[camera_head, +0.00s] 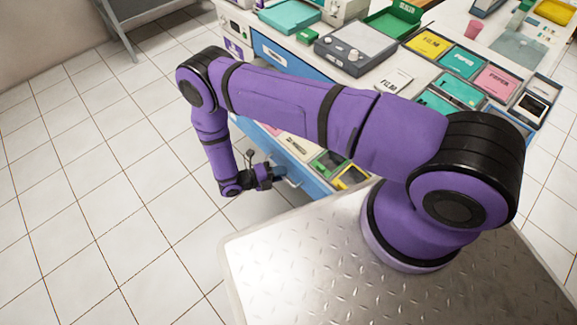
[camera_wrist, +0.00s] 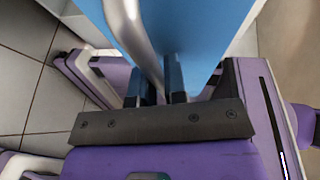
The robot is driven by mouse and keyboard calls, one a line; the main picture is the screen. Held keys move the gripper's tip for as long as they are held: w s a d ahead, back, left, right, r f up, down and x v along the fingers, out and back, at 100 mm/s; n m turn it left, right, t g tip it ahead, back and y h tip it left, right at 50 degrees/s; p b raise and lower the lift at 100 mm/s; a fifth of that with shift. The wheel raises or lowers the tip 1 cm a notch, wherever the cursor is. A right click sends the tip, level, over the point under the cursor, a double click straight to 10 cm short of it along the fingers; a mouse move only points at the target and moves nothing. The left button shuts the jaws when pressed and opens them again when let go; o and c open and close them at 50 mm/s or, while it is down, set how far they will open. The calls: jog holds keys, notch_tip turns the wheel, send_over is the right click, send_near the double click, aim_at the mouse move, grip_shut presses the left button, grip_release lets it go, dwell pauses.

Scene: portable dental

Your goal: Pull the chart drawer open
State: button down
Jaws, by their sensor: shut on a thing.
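The drawer (camera_head: 312,187) with a blue front is pulled out from the low cabinet, and its contents show from above. Its silver bar handle (camera_wrist: 133,35) crosses the blue front in the wrist view. My gripper (camera_head: 279,174) is at the drawer's front, with its two dark fingers (camera_wrist: 158,78) closed around the handle. The exact contact at the fingertips is partly hidden. My purple arm covers part of the drawer and cabinet in the head view. I cannot read a label on this drawer.
Another blue drawer front (camera_head: 271,50) higher on the cabinet is closed. The worktop (camera_head: 385,72) holds a grey device (camera_head: 355,48), a green tray (camera_head: 393,20), and several coloured film and paper packs. Tiled floor (camera_head: 100,190) is clear on the left.

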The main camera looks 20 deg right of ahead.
jog(key=shift+s+a, duration=0.1)
jog(key=shift+a, duration=0.3)
jog(key=c, duration=1.5)
grip_release()
jog(key=shift+o, duration=0.2)
jog(key=a+r, duration=0.2)
jog(key=a, duration=0.8)
jog(key=shift+w+a, duration=0.25)
jog(key=shift+w, duration=0.05)
